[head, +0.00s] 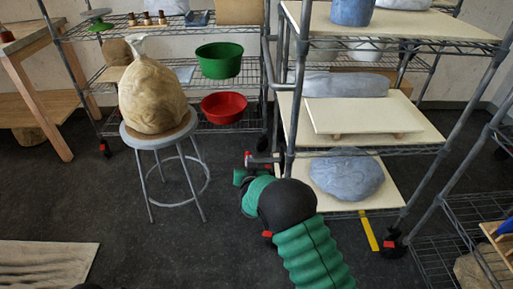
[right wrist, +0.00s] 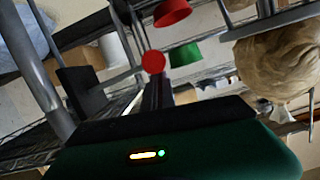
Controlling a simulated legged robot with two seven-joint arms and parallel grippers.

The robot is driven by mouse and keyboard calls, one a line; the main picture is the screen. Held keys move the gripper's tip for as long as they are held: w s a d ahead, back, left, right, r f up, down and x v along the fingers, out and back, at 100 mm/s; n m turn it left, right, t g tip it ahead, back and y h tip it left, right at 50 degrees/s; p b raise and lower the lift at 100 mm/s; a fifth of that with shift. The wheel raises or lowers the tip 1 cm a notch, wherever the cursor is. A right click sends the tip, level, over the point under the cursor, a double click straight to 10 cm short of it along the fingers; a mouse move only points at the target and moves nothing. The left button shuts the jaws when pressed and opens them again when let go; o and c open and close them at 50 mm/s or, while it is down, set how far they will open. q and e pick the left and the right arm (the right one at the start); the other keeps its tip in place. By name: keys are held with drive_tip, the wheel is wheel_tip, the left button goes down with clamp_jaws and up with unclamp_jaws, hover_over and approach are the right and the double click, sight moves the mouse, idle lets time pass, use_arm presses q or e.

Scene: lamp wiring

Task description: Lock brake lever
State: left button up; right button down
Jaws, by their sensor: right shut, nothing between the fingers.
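My right arm reaches up from the bottom of the head view to the near-left post of the middle rack. My right gripper (head: 262,159) is shut and empty, low beside that post's foot. The caster and any brake lever there are hidden or too small to make out behind the gripper and wrist. In the right wrist view, which is upside down, a dark finger-like part and a red round piece (right wrist: 153,62) show in the middle. I cannot tell whether they touch anything. Another rack caster (head: 392,245) with a red tab shows at the right.
The rack post (right wrist: 45,85) stands close by in the wrist view. A stool (head: 160,140) with a wrapped clay lump (head: 152,95) stands left of the gripper. A blue-grey lump (head: 347,176) lies on the low shelf. A yellow strip (head: 368,231) is on the floor. Floor between stool and arm is clear.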

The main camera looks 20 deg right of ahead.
drive_tip(key=f+n, duration=0.1)
drive_tip(key=f+n+h, duration=0.1)
drive_tip(key=f, duration=0.1)
drive_tip(key=shift+a+p, duration=0.2)
drive_tip(key=shift+p, duration=0.2)
drive_tip(key=shift+d+f+n, duration=0.1)
drive_tip(key=shift+f+n, duration=0.2)
drive_tip(key=shift+f, duration=0.3)
use_arm(q)
drive_tip(key=shift+r, duration=0.6)
use_arm(e)
drive_tip(key=shift+f, duration=0.15)
drive_tip(key=shift+s+f, duration=0.1)
drive_tip(key=shift+f, duration=0.1)
